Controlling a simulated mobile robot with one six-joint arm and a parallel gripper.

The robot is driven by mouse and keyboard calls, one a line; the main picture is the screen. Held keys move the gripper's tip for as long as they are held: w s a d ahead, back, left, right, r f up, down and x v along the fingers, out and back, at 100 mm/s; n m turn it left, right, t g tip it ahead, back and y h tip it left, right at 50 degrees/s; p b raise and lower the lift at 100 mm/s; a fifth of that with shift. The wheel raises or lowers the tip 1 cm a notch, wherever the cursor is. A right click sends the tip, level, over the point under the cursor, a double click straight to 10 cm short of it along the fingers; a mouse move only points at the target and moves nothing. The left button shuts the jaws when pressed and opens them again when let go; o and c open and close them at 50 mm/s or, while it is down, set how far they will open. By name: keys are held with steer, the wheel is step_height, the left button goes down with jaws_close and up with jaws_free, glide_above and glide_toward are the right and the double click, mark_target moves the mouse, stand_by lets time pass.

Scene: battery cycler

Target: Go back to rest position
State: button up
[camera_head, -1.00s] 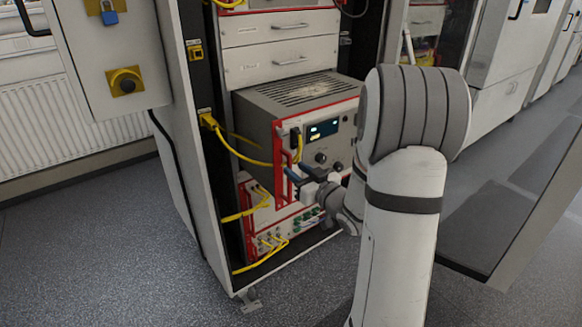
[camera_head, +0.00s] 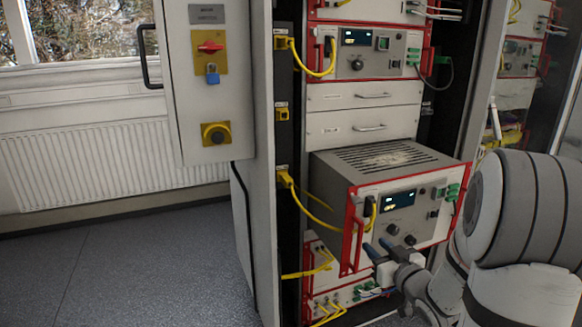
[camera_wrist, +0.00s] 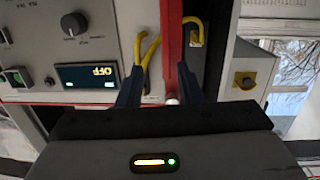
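The battery cycler (camera_head: 395,215) is a grey box with a white front and red edges. It sticks out of the rack. Its lit display (camera_head: 398,200) reads OFF in the wrist view, where the picture is upside down. My gripper (camera_head: 378,248) is in front of the cycler's lower left front, near its red left handle (camera_head: 353,235). In the wrist view, my gripper's dark blue fingers stand well apart. The red handle (camera_wrist: 172,45) appears between and beyond them, and I see no finger closed on it. A yellow cable (camera_wrist: 147,50) plugs into the front.
The rack (camera_head: 258,150) holds drawers (camera_head: 365,95), another cycler (camera_head: 372,55) above and a red-edged unit (camera_head: 335,285) below. Yellow cables hang along its left side. A switch box (camera_head: 208,100) is on the left. Floor (camera_head: 120,265) is clear at left.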

steer(key=s+a+r+m+g+h+p, duration=0.1)
steer(key=s+a+r+g+p, duration=0.2)
steer(key=s, duration=0.5)
steer(key=s+a+r+m+g+h+p, duration=0.1)
steer(key=s+a+r+g+p, duration=0.2)
steer(key=s+g, duration=0.3)
steer(key=s+a+r+m+g+h+p, duration=0.1)
steer(key=s+a+r+g, duration=0.3)
steer(key=s, duration=0.6)
steer(key=shift+s+a+g+h+p, duration=0.4)
steer(key=shift+h+p, duration=0.2)
steer(key=shift+p, duration=0.3)
